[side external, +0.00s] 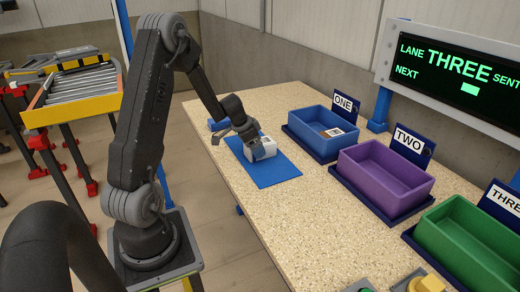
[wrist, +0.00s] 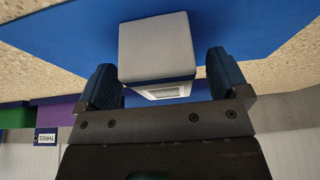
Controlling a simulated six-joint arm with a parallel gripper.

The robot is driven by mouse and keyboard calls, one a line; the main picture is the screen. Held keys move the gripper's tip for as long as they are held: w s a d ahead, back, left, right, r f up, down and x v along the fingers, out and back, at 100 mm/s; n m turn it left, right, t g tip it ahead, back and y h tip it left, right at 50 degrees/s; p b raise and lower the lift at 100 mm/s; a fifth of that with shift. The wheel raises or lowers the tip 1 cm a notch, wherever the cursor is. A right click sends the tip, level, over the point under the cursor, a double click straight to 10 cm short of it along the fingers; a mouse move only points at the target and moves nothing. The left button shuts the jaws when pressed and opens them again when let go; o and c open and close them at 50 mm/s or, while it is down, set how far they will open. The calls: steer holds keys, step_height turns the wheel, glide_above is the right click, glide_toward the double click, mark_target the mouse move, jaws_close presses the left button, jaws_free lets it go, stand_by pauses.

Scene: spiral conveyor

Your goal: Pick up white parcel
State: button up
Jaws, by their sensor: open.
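The white parcel (side external: 264,147) rests on the blue mat (side external: 275,172) on the speckled table. In the wrist view the parcel (wrist: 156,45) shows a plain white face and a printed label on its lower side. My gripper (side external: 254,140) is low at the mat, close around the parcel. In the wrist view my gripper (wrist: 163,82) is open, with one blue finger on each side of the parcel's near end. Small gaps show between the fingers and the parcel. The fingertips are partly hidden in the side view.
A blue bin (side external: 310,145) marked ONE holds a labelled item. A purple bin (side external: 365,185) marked TWO and a green bin (side external: 448,262) marked THREE stand to its right. A screen (side external: 455,62) reads "LANE THREE SENT". The table between mat and bins is clear.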

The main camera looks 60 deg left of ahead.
steer(key=shift+x, duration=1.2)
steer(key=c, duration=1.1)
steer(key=shift+r, duration=0.15)
